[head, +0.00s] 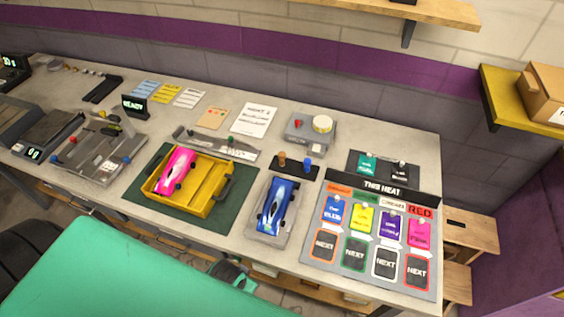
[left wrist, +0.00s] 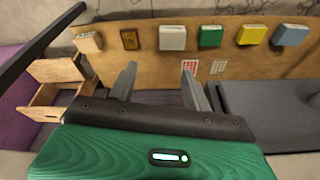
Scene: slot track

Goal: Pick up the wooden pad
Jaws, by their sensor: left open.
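A small tan flat piece with faint markings (head: 213,118) lies on the grey workbench in the head view, left of a white printed sheet. It is the closest match to a wooden pad, but it is too small to tell whether it is wood. My left gripper (left wrist: 160,88) shows in the left wrist view with its two fingers well apart and nothing between them. It faces a wall board, and the tan piece is not in that view. My right gripper is not in view.
The workbench (head: 105,198) holds a yellow tray (head: 215,185) with a pink car (head: 175,170), a blue car (head: 276,205) on a grey stand, and a heat board (head: 330,260) at the right. The left wrist view shows a wooden board (left wrist: 130,70) with several boxes and open drawers (left wrist: 45,100).

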